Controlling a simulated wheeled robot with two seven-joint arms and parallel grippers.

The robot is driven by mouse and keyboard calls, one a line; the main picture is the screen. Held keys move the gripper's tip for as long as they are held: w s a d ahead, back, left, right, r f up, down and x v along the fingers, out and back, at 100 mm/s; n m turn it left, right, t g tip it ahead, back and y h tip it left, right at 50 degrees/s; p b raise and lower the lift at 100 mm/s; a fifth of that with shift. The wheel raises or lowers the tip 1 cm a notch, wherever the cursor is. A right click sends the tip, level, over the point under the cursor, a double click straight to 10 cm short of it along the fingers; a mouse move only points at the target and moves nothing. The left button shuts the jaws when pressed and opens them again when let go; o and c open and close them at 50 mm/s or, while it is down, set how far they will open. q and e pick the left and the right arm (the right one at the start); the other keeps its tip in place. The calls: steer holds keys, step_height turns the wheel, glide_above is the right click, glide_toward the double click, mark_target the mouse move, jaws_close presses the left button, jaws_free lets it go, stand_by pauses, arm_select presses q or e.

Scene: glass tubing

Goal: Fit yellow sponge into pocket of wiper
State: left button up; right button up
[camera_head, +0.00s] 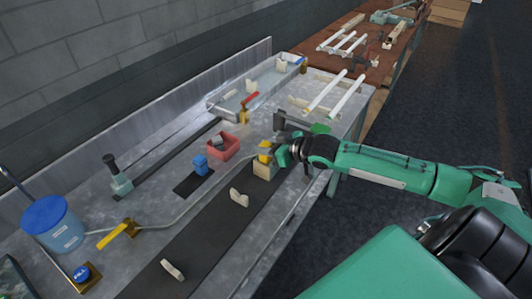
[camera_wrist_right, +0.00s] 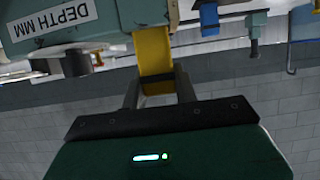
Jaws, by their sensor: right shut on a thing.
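The yellow sponge (camera_head: 264,147) is at the front edge of the bench, at the tip of my right gripper (camera_head: 281,155). In the right wrist view the sponge (camera_wrist_right: 153,58) is a yellow block between the two dark fingers of the right gripper (camera_wrist_right: 158,90), which is shut on it. In the head view the sponge is right above a small beige block (camera_head: 263,172), possibly the wiper. I cannot tell whether they touch, and no pocket shows clearly. My left gripper is not in view.
A red open box (camera_head: 222,148), a blue block (camera_head: 200,165) and beige pieces (camera_head: 239,198) on a dark strip (camera_head: 205,235) are left of the gripper. A blue-lidded bucket (camera_head: 52,225) stands far left. White tubes (camera_head: 325,92) lie behind right. A DEPTH MM gauge (camera_wrist_right: 55,27) is close by.

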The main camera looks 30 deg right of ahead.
mark_target(269, 162)
steer(key=shift+f, duration=1.5)
steer(key=shift+f, duration=0.1)
steer(key=shift+f, duration=0.1)
steer(key=o, duration=0.9)
steer(key=shift+s, duration=0.1)
steer(key=shift+o, duration=0.2)
steer(key=shift+s+d+r, duration=0.25)
steer(key=shift+s, duration=0.15)
steer(key=v, duration=1.1)
steer(key=shift+r+p, duration=0.25)
steer(key=shift+p, duration=0.2)
